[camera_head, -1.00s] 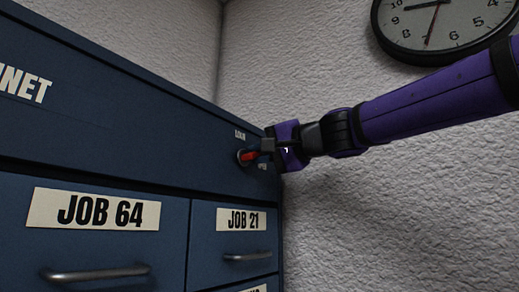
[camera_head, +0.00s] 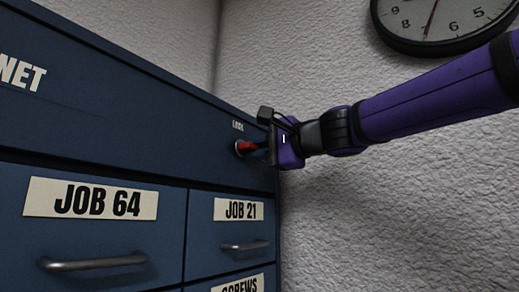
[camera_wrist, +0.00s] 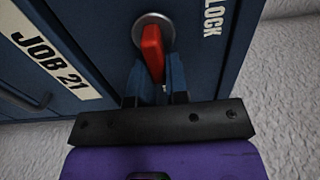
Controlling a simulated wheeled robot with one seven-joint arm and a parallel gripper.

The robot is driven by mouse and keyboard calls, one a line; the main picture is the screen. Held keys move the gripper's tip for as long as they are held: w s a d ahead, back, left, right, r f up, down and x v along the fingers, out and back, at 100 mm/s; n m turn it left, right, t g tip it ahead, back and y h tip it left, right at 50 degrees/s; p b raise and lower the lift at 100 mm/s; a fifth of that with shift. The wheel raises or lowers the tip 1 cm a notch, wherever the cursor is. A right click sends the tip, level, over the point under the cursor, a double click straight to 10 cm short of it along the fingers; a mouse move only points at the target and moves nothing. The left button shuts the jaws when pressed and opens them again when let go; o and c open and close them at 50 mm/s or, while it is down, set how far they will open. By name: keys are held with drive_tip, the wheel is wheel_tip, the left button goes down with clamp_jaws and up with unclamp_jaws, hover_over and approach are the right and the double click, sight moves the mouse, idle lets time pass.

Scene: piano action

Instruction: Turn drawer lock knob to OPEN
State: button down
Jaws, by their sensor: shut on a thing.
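The lock knob has a red handle (camera_head: 247,146) on a round silver base, set in the upper right of the blue cabinet front (camera_head: 120,125). In the wrist view the red handle (camera_wrist: 152,52) points from the silver base (camera_wrist: 152,28) toward my gripper (camera_wrist: 158,88). In the head view my gripper (camera_head: 262,145) reaches the knob from the right. It is shut on the red handle, whose lower end is between the fingers. A "LOCK" label (camera_wrist: 212,18) is beside the knob. Any OPEN marking is hidden or unreadable.
Drawers labelled "JOB 64" (camera_head: 91,199) and "JOB 21" (camera_head: 238,209) have bar handles and sit below the knob. A textured pale wall (camera_head: 390,200) stands close on the right. A wall clock (camera_head: 440,22) hangs above my arm.

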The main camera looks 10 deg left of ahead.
drive_tip(key=shift+f, duration=0.1)
drive_tip(key=c, duration=1.1)
unclamp_jaws()
drive_tip(key=v, duration=1.1)
drive_tip(key=s+d+f+n+h, duration=0.1)
drive_tip(key=s+d+f+h, duration=0.4)
drive_tip(key=d+f, duration=0.6)
drive_tip(key=s+d+f+n+g+h, duration=0.1)
drive_tip(key=s+d+f+n+h, duration=0.1)
drive_tip(key=s+d+f+h, duration=0.4)
drive_tip(key=s+d+f+n+h, duration=0.1)
drive_tip(key=s+d+f+h, duration=0.4)
drive_tip(key=d+f, duration=1.1)
drive_tip(key=shift+s+d+f+n+g+h, duration=0.1)
drive_tip(key=shift+s+f, duration=0.1)
drive_tip(key=shift+f, duration=0.5)
drive_tip(key=shift+s+d+f+n+g+h, duration=0.1)
drive_tip(key=shift+s+f, duration=0.1)
drive_tip(key=shift+f, duration=0.5)
drive_tip(key=shift+s+d+f+n+g+h, duration=0.1)
drive_tip(key=shift+s+f, duration=0.1)
drive_tip(key=shift+f, duration=0.55)
